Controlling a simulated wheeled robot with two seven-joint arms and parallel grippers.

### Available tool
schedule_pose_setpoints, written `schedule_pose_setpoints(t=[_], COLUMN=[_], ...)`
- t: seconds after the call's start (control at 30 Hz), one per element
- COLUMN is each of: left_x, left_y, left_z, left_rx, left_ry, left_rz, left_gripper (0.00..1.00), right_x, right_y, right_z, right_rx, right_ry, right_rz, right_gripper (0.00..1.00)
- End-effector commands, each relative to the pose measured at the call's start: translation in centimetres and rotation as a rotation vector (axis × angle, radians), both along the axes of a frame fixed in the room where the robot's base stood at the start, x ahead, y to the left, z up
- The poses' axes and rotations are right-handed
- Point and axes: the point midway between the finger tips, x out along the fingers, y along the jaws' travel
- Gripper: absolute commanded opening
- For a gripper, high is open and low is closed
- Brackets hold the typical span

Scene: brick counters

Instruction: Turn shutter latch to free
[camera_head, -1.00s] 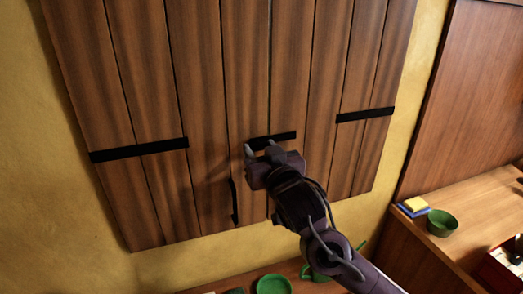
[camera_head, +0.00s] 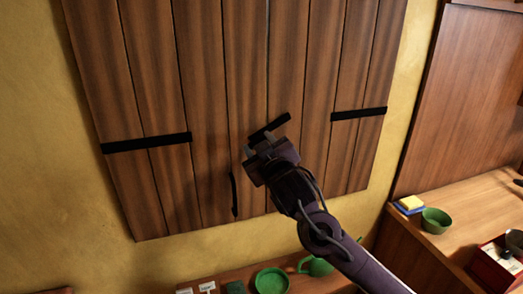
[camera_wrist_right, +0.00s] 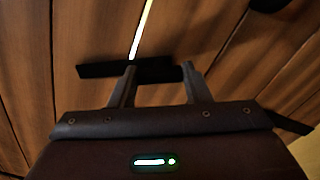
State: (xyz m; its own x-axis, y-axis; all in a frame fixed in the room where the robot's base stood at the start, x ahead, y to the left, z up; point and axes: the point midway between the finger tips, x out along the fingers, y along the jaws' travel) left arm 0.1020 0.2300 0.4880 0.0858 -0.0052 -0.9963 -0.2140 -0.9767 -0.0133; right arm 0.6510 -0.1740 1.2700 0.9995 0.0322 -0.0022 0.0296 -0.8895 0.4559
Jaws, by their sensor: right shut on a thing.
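The wooden shutter (camera_head: 205,80) has vertical planks. Its black latch bar (camera_head: 279,122) lies across the middle seam, tilted with its right end higher in the head view. My right gripper (camera_head: 256,150) is at the latch's lower left part and shut on it. In the right wrist view the latch (camera_wrist_right: 100,70) runs behind the two fingers of the gripper (camera_wrist_right: 159,75), and a bright gap shows at the seam. The finger contact is partly hidden. My left gripper is not in view.
Black hinge straps (camera_head: 146,142) and (camera_head: 358,113) cross the shutter on either side. A black vertical handle (camera_head: 234,194) is below left of the latch. Below are a green bowl (camera_head: 271,281) and a green teapot (camera_head: 316,266). A wooden counter (camera_head: 466,222) stands at right.

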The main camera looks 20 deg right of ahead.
Motion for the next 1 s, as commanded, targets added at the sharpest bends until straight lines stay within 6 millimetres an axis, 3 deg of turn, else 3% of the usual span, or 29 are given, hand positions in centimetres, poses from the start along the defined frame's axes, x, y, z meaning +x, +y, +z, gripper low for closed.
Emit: schedule_pose_setpoints(t=[1.0], left_x=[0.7], left_y=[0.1], left_z=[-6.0], left_rx=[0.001], left_ry=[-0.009], left_rz=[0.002], left_gripper=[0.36], right_x=[-0.1], right_y=[0.0], right_z=[0.0], right_rx=[-0.923], right_ry=[-0.037], right_rz=[0.000], right_gripper=[0.02])
